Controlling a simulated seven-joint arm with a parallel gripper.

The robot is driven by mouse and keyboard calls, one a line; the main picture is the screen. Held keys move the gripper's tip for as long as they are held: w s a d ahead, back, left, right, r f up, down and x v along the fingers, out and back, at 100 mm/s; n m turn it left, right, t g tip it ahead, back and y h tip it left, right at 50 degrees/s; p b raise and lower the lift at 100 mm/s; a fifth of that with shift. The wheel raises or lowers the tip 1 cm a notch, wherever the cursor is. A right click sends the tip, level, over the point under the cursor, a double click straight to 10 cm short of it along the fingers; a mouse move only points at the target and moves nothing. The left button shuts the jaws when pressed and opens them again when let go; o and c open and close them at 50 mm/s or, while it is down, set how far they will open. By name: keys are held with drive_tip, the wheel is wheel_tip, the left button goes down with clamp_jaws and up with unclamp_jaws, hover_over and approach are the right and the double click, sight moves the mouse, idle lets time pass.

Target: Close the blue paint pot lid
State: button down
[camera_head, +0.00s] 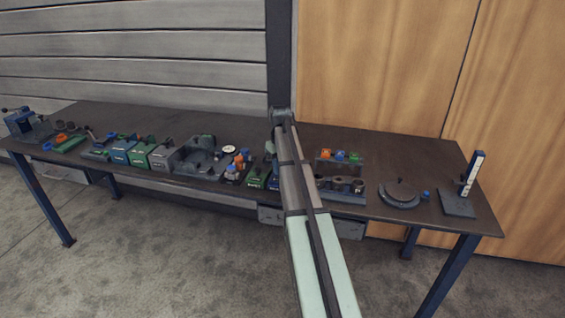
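A small blue block-like thing (340,155) sits between an orange one (325,154) and a green one (354,156) in a dark rack, just right of my arm. These may be the paint pots, but they are too small to tell, and I cannot make out a lid or whether one is open. My arm reaches up from the bottom over the middle of the table. Its far end is at the table's back edge. My gripper is not visible; the arm seems to hide it and part of the table beneath.
Blue, green and grey boxes (137,152) and a grey bin (197,157) crowd the left. The back right is clear.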

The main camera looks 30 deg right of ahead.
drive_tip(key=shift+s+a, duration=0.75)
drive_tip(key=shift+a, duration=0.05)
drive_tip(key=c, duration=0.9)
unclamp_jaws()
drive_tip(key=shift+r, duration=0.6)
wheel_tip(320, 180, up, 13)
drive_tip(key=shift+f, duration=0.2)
